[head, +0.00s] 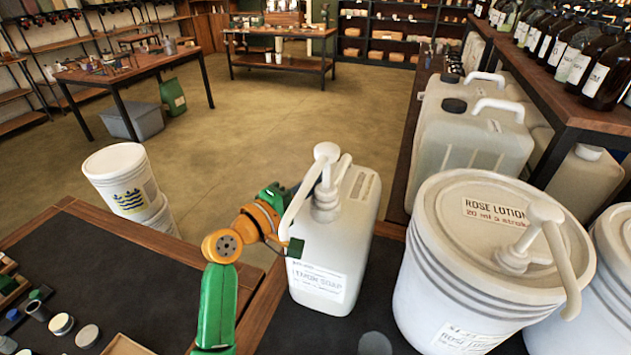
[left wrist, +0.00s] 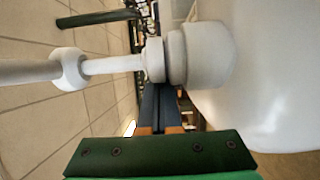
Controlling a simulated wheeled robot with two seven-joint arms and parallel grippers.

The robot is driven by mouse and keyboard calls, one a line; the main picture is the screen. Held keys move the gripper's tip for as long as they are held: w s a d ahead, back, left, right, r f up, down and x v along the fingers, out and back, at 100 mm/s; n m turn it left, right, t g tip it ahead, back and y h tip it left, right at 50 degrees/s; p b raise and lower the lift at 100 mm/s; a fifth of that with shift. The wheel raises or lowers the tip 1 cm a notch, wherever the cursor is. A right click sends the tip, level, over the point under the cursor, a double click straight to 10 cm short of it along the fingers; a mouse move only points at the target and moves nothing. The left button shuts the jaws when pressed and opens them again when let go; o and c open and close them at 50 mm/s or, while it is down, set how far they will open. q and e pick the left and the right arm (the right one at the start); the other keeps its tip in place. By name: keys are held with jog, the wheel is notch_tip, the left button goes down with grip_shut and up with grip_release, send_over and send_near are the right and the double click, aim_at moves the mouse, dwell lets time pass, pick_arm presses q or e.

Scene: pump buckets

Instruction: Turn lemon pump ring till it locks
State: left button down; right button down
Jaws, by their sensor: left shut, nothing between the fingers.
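The lemon soap canister (head: 337,235) stands upright on the dark mat, white, with its label facing me. Its white pump (head: 325,190) rises from the neck, and the spout hangs to the left. The pump ring (head: 325,208) sits at the base of the pump; in the left wrist view the ring (left wrist: 207,54) shows large, beside the canister's shoulder. My left gripper (head: 276,222) is left of the canister, behind the spout; its fingertips are hidden in the head view. In the left wrist view its dark fingers (left wrist: 160,100) are together and empty, alongside the ring. My right gripper is out of view.
A large rose lotion bucket (head: 420,262) with its own pump stands close on the right, another bucket (head: 608,275) beyond it. Jerrycans (head: 470,140) stand behind. White buckets (head: 125,185) stand at left. Jars and lids (head: 62,324) lie on the left table. Floor behind is open.

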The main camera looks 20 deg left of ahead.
pick_arm(q)
jog(key=shift+w+f+m+h+b, duration=0.1)
jog(key=shift+m+h+b, duration=0.2)
jog(key=shift+h, duration=0.1)
jog(key=shift+d+m+g+h+b, duration=0.1)
jog(key=shift+m+g+h+b, duration=0.3)
jog(key=shift+g+h, duration=0.1)
